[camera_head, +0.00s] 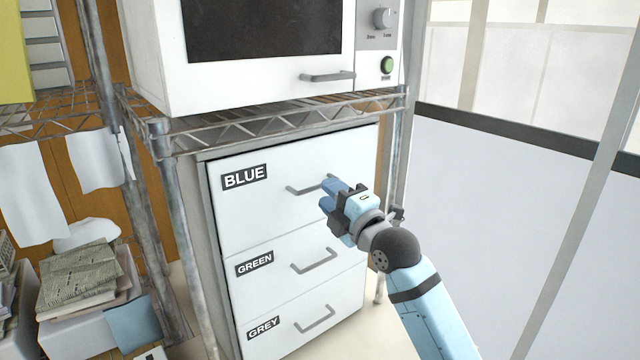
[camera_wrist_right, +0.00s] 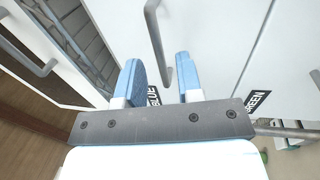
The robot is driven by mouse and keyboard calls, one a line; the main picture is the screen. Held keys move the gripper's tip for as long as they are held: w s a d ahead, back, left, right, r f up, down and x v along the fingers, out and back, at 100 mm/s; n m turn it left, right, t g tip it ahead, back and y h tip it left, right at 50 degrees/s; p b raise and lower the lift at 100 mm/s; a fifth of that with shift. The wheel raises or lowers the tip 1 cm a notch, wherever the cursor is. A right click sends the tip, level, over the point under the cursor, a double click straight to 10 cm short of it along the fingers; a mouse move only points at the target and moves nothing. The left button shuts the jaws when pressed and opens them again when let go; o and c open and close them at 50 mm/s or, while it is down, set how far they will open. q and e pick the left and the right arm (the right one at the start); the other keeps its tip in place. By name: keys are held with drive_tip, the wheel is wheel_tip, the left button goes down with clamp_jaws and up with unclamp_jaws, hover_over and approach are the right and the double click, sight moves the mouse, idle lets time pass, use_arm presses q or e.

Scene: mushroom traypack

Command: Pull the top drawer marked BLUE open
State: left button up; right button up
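The top drawer (camera_head: 280,215) has a white front with a black BLUE label (camera_head: 244,177) and looks shut, its front flush with the drawers below. Its grey bar handle (camera_head: 303,190) shows left of my right gripper, which hides the handle's right end. My right gripper (camera_head: 333,191) is at the drawer's front. In the right wrist view, its two blue fingers are apart, and the handle (camera_wrist_right: 156,40) runs into the gap between them. I cannot tell whether either finger touches it. The BLUE label is partly hidden behind the fingers. My left gripper is not in view.
Below are the GREEN drawer (camera_head: 290,285) and the GREY drawer (camera_head: 340,310), each with a handle. A white microwave (camera_head: 270,90) stands on a wire shelf (camera_head: 250,128) just above. Papers in a box (camera_head: 75,335) stand at left. A pale wall panel (camera_head: 490,220) is at right.

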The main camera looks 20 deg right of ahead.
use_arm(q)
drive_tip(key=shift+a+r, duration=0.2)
use_arm(e)
drive_tip(key=shift+x, duration=1.85)
clamp_jaws()
drive_tip(key=shift+d, duration=0.1)
